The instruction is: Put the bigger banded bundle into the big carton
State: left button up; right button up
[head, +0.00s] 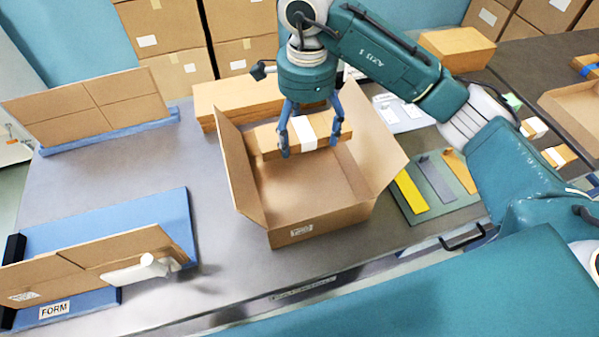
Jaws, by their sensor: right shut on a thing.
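The banded bundle (269,139), brown with a white band, is in my right gripper (311,141). The gripper points down, with one finger on the near side and the other towards the right end of the bundle. The big carton (292,234) stands open on the table with its flaps spread. The bundle shows over the back part of its opening, with bare carton floor in front. I cannot tell whether it touches the carton. Smaller white-banded bundles (558,156) lie at the right. My left gripper is out of view.
Flat brown cartons (235,96) lie behind the big carton. A green mat (440,205) with yellow, grey and orange strips is to its right. Blue forms (130,225) with brown board stand at the left. Table between them is clear. Another open carton (575,110) is far right.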

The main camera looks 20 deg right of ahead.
aim_at(306, 149)
jog(key=f, duration=0.2)
jog(key=s+f, duration=0.1)
jog(key=f, duration=0.1)
jog(key=shift+f+p, duration=0.1)
jog(key=shift+p, duration=0.25)
jog(key=f+p, duration=0.1)
jog(key=f, duration=0.4)
jog(key=f+p, duration=0.1)
jog(key=f, duration=0.4)
jog(key=shift+w+f, duration=0.2)
jog(key=shift+f, duration=0.05)
notch_tip(306, 149, down, 3)
jog(key=shift+f+p, duration=0.2)
jog(key=shift+p, duration=0.2)
jog(key=shift+f, duration=0.25)
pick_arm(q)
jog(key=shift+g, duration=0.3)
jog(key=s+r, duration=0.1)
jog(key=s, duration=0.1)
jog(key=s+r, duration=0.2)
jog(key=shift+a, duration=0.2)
pick_arm(e)
jog(key=shift+f, duration=0.1)
jog(key=o, duration=1.3)
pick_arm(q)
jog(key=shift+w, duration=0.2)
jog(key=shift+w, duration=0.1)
